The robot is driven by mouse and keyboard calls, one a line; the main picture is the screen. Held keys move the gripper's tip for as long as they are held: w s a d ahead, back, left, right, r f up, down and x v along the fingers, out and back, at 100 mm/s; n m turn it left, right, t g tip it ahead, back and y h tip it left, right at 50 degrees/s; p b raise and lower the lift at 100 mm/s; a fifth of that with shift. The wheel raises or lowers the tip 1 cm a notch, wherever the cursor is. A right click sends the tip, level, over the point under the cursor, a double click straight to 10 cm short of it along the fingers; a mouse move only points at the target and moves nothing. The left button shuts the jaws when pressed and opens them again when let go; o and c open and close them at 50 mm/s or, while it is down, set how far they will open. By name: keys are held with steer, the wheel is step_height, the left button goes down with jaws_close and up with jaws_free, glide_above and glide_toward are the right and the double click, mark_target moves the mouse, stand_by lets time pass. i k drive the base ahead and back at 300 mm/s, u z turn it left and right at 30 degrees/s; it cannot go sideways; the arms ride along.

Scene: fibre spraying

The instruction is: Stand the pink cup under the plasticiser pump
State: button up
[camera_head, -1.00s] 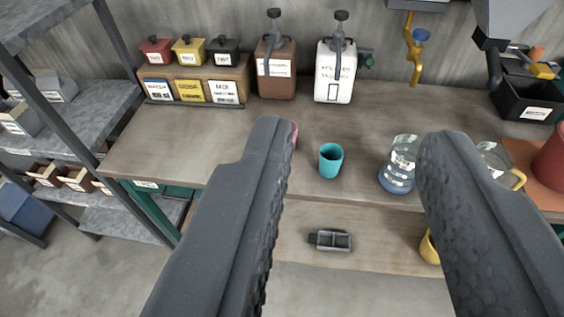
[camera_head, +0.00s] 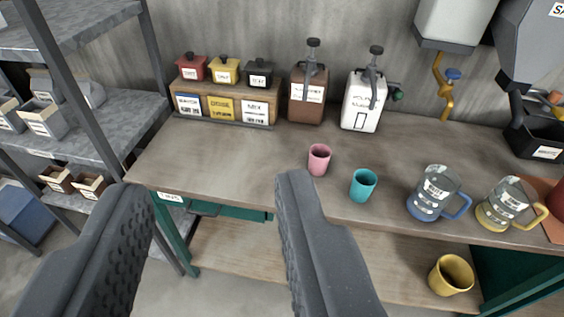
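The pink cup (camera_head: 319,159) stands upright on the workbench, left of a teal cup (camera_head: 363,185). Two pump containers stand behind it near the wall: a brown one (camera_head: 306,98) and a white one (camera_head: 362,102) with a green knob at its side. Their labels are too small to read, so I cannot tell which is the plasticiser pump. My gripper (camera_head: 212,190) is open and empty, its two fingers wide apart in front of the bench's front edge. The pink cup is beyond and to the right of the fingers.
A blue-handled jug (camera_head: 437,194) and a yellow-handled jug (camera_head: 510,204) stand at the bench's right. A yellow cup (camera_head: 451,275) is on the lower shelf. Small lidded pots and labelled boxes (camera_head: 224,107) line the back left. The bench top (camera_head: 215,160) left of the pink cup is clear.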

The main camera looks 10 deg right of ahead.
mark_target(301, 142)
steer(key=u, duration=0.1)
steer(key=i, duration=1)
steer(key=z, duration=0.7)
